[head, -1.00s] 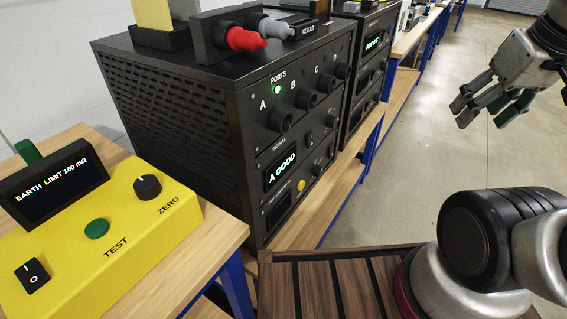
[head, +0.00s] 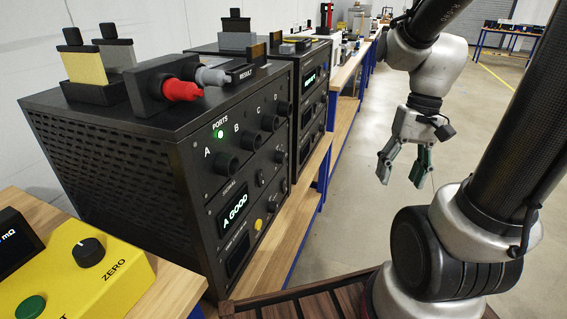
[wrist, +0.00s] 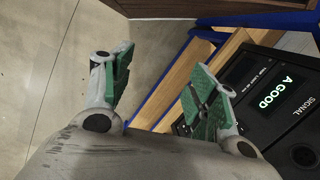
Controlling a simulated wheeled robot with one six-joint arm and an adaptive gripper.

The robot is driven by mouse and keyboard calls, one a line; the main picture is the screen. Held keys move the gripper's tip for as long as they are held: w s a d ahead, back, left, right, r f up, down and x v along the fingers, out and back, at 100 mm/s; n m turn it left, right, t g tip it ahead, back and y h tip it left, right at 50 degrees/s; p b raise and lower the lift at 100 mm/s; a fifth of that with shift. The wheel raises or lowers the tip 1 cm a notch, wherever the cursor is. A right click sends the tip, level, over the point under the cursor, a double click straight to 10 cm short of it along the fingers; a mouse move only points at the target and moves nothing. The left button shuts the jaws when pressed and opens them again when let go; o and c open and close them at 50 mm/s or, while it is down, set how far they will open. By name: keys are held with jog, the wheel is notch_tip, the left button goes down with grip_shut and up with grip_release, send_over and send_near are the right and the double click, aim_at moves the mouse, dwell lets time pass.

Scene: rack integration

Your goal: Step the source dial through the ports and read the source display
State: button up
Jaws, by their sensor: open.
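The black source unit (head: 110,150) stands on the wooden bench in the head view. Its front has a PORTS row marked A, B, C and D, with a green lamp (head: 219,134) lit above A. Its source display (head: 235,212) reads "A GOOD". The same display shows at the right in the wrist view (wrist: 275,92), near a round black knob or socket (wrist: 303,156). I cannot tell which control is the source dial. My gripper (head: 405,172) is open and empty, in the air right of the unit, touching nothing. Its green-padded fingers show in the wrist view (wrist: 160,85).
A yellow tester (head: 85,275) with a ZERO knob sits at the front left. Red and grey plugs (head: 180,89) lie in a holder on the unit. A second black unit (head: 312,85) with a lit display stands behind. The floor (head: 350,190) right of the bench is clear.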

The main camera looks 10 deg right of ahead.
jog(key=w+a+f+m+g+y, duration=0.2)
jog(key=a+f+m+y, duration=0.45)
jog(key=f, duration=0.25)
jog(key=m+t+y, duration=0.6)
jog(key=m+t, duration=0.9)
send_near(285, 158)
jog(key=a, duration=0.1)
jog(key=x, duration=0.7)
jog(key=shift+w+r, duration=0.15)
jog(key=shift+w, duration=0.1)
jog(key=shift+w+a, duration=0.25)
jog(key=shift+a, duration=0.15)
jog(key=c, duration=1)
